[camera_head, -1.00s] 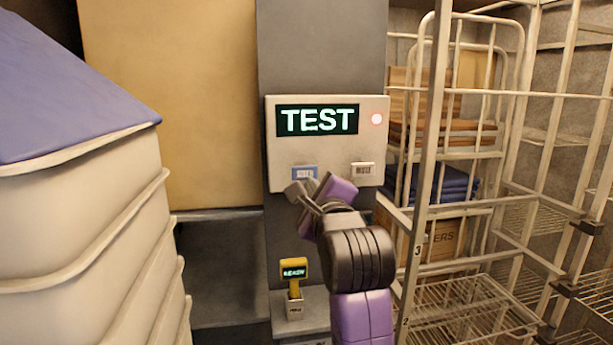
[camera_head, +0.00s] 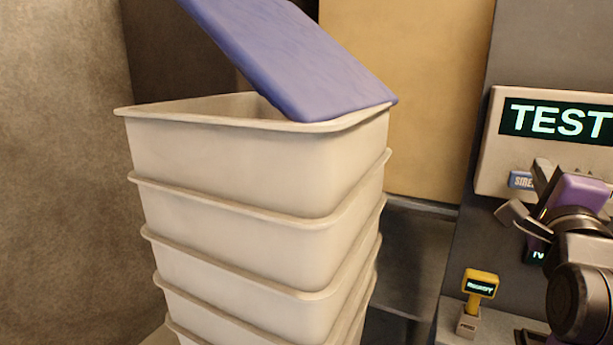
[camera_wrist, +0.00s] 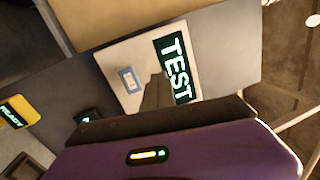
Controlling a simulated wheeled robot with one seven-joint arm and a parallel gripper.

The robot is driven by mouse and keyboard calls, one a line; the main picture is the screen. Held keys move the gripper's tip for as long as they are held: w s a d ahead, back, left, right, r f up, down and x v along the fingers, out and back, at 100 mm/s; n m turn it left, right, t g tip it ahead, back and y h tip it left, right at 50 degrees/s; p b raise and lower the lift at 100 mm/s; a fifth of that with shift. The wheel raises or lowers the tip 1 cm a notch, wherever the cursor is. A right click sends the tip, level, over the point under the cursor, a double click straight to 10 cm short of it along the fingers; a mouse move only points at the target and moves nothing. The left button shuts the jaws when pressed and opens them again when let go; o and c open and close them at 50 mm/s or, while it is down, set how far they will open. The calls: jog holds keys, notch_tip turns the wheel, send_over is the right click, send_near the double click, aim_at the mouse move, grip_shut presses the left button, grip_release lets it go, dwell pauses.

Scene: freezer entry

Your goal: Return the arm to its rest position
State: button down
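My gripper (camera_head: 540,180) is at the right of the head view, in front of the wall panel (camera_head: 487,150) with the lit TEST display (camera_head: 560,121). In the wrist view its dark fingers (camera_wrist: 157,90) show as one narrow shape at the middle, together and with nothing held. Their tips overlap the panel in the picture; contact cannot be told. A blue-labelled button (camera_head: 521,180) sits left of the fingers and also shows in the wrist view (camera_wrist: 129,80). The arm is bent, partly cut off by the right edge of the head view.
A stack of cream bins (camera_head: 250,165) with a tilted blue lid (camera_head: 290,60) stands left of the arm. A yellow READY reader (camera_head: 480,283) stands on a low ledge below the panel. A metal rack post (camera_wrist: 300,118) shows at the right of the wrist view.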

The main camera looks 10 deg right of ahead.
jog(key=s+a+f+n+t+y, duration=0.2)
jog(key=s+a+f+n+y, duration=0.25)
jog(key=a+f+n, duration=0.4)
jog(key=s+a+f+n+t+y, duration=0.25)
jog(key=s+a+f+n, duration=0.35)
jog(key=f+n, duration=0.5)
jog(key=s+a+f+n+g+y, duration=0.1)
jog(key=s+a+f+n+g, duration=0.1)
jog(key=s+f, duration=0.3)
jog(key=s+a+f+n+g+y, duration=0.1)
jog(key=s+f, duration=0.5)
jog(key=s, duration=0.7)
jog(key=s+a+f+n+g+y, duration=0.1)
jog(key=s+a+f+n+g, duration=0.2)
jog(key=s, duration=0.6)
notch_tip(320, 180, down, 3)
jog(key=shift+s+a+r+g+y, duration=0.1)
jog(key=shift+s+a+g+y, duration=0.35)
jog(key=shift+a, duration=0.6)
